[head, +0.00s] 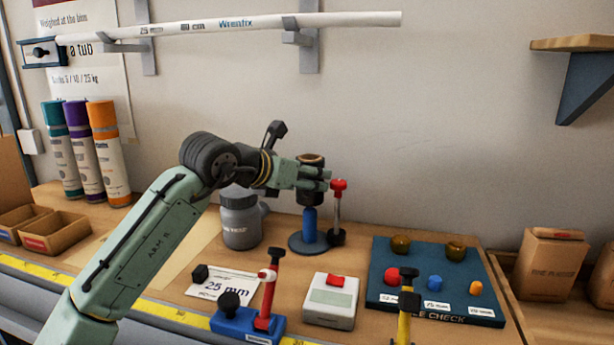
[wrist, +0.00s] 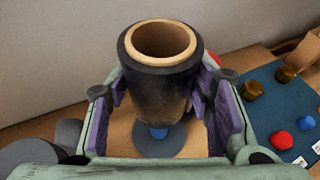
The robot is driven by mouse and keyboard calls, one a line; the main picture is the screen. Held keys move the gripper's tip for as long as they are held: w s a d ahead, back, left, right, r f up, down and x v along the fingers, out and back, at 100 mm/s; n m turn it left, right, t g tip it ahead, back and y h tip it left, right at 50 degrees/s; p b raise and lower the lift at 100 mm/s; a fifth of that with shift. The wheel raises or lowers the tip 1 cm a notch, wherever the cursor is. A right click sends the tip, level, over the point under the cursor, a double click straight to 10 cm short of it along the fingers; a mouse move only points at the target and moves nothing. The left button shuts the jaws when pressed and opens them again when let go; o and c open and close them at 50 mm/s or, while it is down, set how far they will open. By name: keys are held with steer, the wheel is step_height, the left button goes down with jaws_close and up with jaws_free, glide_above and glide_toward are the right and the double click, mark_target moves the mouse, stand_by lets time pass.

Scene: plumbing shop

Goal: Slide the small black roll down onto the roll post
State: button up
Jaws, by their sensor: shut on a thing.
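The small black roll (head: 312,192), with a tan core, is upright between the fingers of my gripper (head: 322,175). My gripper is shut on its sides; in the wrist view the roll (wrist: 160,88) shows its open tan core from above. The roll post (head: 309,222) is blue and stands on a round dark base (head: 298,243), directly beneath the roll. In the wrist view only a little blue of the post (wrist: 158,132) shows below the roll. The post's top is hidden, so I cannot tell whether it is inside the core.
A red-knobbed rod (head: 338,200) stands close right of the post. A grey jar (head: 240,222) is at left. In front are a red-and-blue tool (head: 248,325), a white box (head: 330,302) and a yellow-and-black tool (head: 404,320). A blue board (head: 385,258) with fittings lies right.

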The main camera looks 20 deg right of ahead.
steer(key=shift+f, duration=0.15)
steer(key=shift+f+b, duration=0.8)
steer(key=o, duration=1.3)
steer(key=shift+o, duration=0.2)
steer(key=shift+r, duration=0.1)
